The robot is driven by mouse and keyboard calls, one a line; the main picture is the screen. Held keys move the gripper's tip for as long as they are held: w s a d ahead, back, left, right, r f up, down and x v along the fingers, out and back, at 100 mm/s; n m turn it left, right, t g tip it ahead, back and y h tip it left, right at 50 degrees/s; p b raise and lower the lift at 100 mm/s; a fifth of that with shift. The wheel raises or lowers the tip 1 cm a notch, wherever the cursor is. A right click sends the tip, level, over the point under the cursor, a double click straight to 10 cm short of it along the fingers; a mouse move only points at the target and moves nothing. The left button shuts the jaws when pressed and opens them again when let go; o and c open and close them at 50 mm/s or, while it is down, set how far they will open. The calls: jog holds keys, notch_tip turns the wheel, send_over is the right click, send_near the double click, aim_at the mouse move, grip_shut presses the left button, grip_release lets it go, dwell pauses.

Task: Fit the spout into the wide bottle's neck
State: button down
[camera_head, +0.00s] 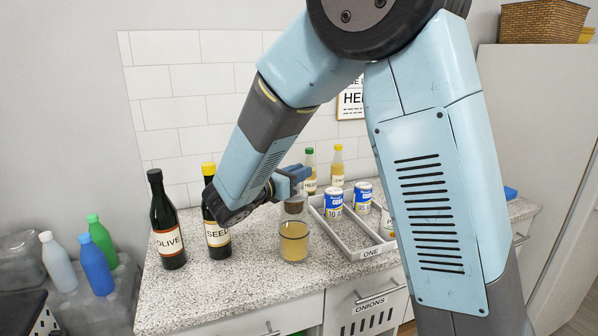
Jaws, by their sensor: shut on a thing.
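My gripper (292,182) reaches out from the dark wrist and is shut just above a clear glass vessel. A small dark brown piece (295,206) shows under its fingers and looks like the spout. The clear wide vessel (294,242), holding yellow contents, stands upright on the counter directly below and looks like the wide bottle. I cannot tell whether the brown piece touches or sits inside its neck. The fingertips are small and partly hidden.
Dark bottles labelled OLIVE (167,222) and SEED (216,230) stand left on the speckled counter (215,285). A white divided tray (345,240) with cans (334,203) is close on the right. Small bottles (338,167) stand behind. The front counter is clear.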

jog(key=shift+f, duration=0.65)
jog(key=c, duration=1)
grip_release()
jog(key=shift+o, duration=0.2)
jog(key=v, duration=1.3)
jog(key=s+d+r+m+g+y, duration=0.1)
jog(key=s+d+m+g, duration=0.3)
jog(key=d, duration=0.5)
jog(key=s+d+r+m+g+y, duration=0.1)
jog(key=d+m+g, duration=0.45)
jog(key=d, duration=0.45)
jog(key=s+d+r+m+t+y, duration=0.2)
jog(key=s+d+m+y, duration=0.6)
jog(key=m, duration=0.9)
jog(key=s+t+y, duration=0.1)
jog(key=s+y, duration=0.2)
jog(key=s, duration=0.2)
jog(key=shift+r, duration=0.25)
